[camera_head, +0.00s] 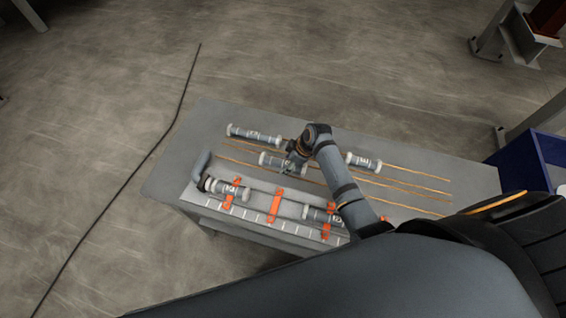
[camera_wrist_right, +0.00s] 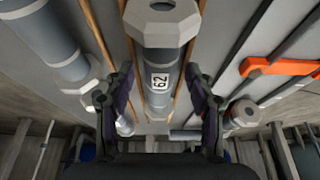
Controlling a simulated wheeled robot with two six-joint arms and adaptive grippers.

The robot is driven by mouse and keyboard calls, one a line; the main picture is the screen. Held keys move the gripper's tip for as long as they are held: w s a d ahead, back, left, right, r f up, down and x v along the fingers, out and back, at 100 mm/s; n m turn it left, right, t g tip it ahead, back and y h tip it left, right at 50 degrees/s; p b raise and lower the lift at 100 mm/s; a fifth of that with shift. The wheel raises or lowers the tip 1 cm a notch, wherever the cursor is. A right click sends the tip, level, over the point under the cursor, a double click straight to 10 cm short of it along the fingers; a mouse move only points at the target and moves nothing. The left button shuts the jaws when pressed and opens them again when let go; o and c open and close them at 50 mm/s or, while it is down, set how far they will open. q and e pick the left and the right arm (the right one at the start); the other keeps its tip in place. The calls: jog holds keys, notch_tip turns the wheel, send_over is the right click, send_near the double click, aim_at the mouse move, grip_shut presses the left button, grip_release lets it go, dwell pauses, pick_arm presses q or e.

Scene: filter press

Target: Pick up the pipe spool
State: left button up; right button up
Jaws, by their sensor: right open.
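Several grey pipe spools with pale flanged ends lie on a grey table (camera_head: 175,176). One pipe spool (camera_head: 270,160) lies in the middle, partly hidden by my right gripper (camera_head: 290,168). In the right wrist view a grey spool (camera_wrist_right: 161,55) with a white number label runs away from the camera. My right gripper (camera_wrist_right: 160,105) is open, with one finger on each side of this spool. No finger visibly presses on it; the exact gap is hard to tell. My left gripper is not in view.
Other spools lie at the back left (camera_head: 255,134), to the right (camera_head: 364,162) and in a front rack with orange clamps (camera_head: 275,206). Thin orange-brown strips (camera_head: 415,186) run along the table. A blue bin (camera_head: 520,160) stands at the right.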

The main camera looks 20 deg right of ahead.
grip_shut()
jog(key=shift+r, duration=0.15)
